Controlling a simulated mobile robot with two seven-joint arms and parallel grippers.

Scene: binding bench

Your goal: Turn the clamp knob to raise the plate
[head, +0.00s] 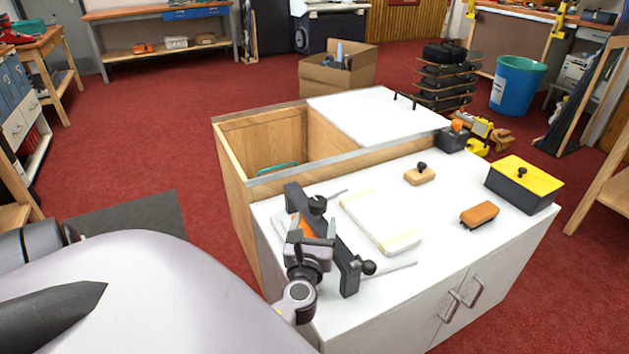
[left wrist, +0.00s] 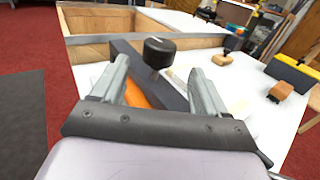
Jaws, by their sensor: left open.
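The clamp's dark bar (head: 335,243) lies across the left part of the white bench top, and it crosses the left wrist view (left wrist: 172,88). Its black knob (head: 317,204) stands above the far part of the bar; in the left wrist view the knob (left wrist: 160,50) shows a pale mark on top. My left gripper (head: 313,228) is open. Its fingers point towards the knob, which appears between and just beyond the fingertips (left wrist: 158,70); contact cannot be told. An orange piece (left wrist: 142,95) shows beside the bar, partly hidden. My right gripper is out of view.
A white block with cream strips (head: 382,220) lies right of the clamp. A wooden block with a black knob (head: 420,175), a brown brush-like block (head: 480,215) and a yellow-lidded box (head: 523,180) stand farther right. An open wooden bin (head: 262,135) adjoins the bench.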

